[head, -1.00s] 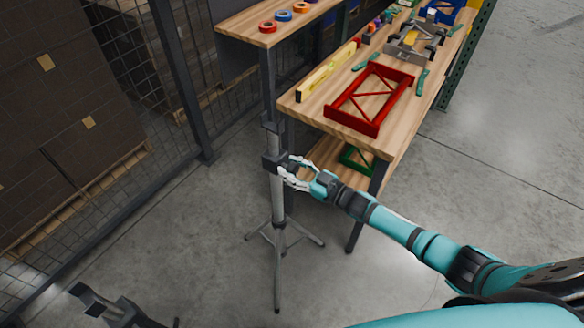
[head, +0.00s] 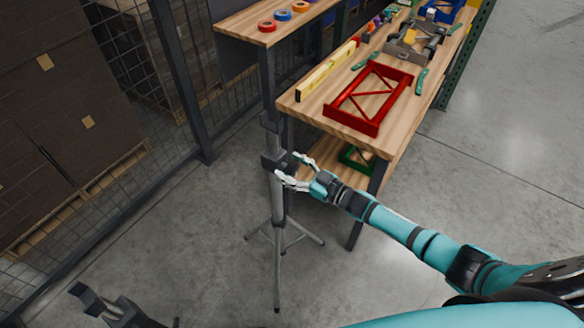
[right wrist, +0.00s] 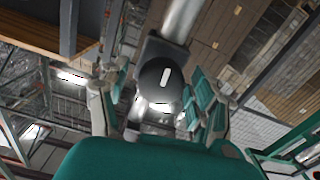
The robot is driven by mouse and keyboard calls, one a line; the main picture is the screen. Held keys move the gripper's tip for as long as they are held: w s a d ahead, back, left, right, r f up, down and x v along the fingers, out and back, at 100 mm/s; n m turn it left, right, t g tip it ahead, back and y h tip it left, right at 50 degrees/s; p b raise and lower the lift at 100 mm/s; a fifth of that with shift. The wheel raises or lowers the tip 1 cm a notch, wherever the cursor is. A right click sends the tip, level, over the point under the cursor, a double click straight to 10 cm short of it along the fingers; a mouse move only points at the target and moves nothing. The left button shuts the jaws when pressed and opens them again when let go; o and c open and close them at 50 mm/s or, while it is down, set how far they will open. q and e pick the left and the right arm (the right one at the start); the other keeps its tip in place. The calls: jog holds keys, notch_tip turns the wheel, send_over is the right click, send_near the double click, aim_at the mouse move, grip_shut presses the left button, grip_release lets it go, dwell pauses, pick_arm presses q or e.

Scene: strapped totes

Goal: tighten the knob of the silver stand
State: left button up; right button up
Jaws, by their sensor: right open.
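The silver stand (head: 278,208) is upright on its tripod legs in the middle of the head view, with a dark collar around its pole. In the right wrist view its silver pole (right wrist: 182,20) runs up from the collar. The black round knob (right wrist: 162,84) with a white mark faces that camera. My right gripper (head: 296,171) is open at collar height, on the right side of the pole. In the right wrist view its fingers (right wrist: 155,100) are spread on either side of the knob, apart from it as far as I can tell.
A wooden workbench (head: 303,108) stands just behind and right of the stand, holding a red frame (head: 371,127) and a yellow level (head: 328,71). Mesh fencing is at left; floor at right is clear.

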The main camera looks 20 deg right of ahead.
jog(key=v, duration=1.2)
jog(key=s+d+f+m+g+h, duration=0.2)
jog(key=s+f+h, duration=0.15)
jog(key=f, duration=0.55)
jog(key=s+d+f+m+g+h, duration=0.1)
jog(key=s+d+f+h, duration=0.3)
jog(key=f, duration=0.6)
jog(key=s+f+m+g+h, duration=0.2)
jog(key=s+f, duration=0.4)
jog(key=f, duration=0.3)
jog(key=s+a+f+g, duration=0.2)
jog(key=s+f, duration=0.2)
jog(key=s, duration=0.5)
jog(key=s+a+f+m+g+h, duration=0.1)
jog(key=s+a+f+g, duration=0.1)
jog(key=s, duration=0.7)
jog(key=s+a+f+g, duration=0.2)
jog(key=s+f+g, duration=0.2)
jog(key=s+f, duration=0.3)
jog(key=s, duration=0.3)
jog(key=shift+a, duration=0.4)
jog(key=shift+h, duration=0.25)
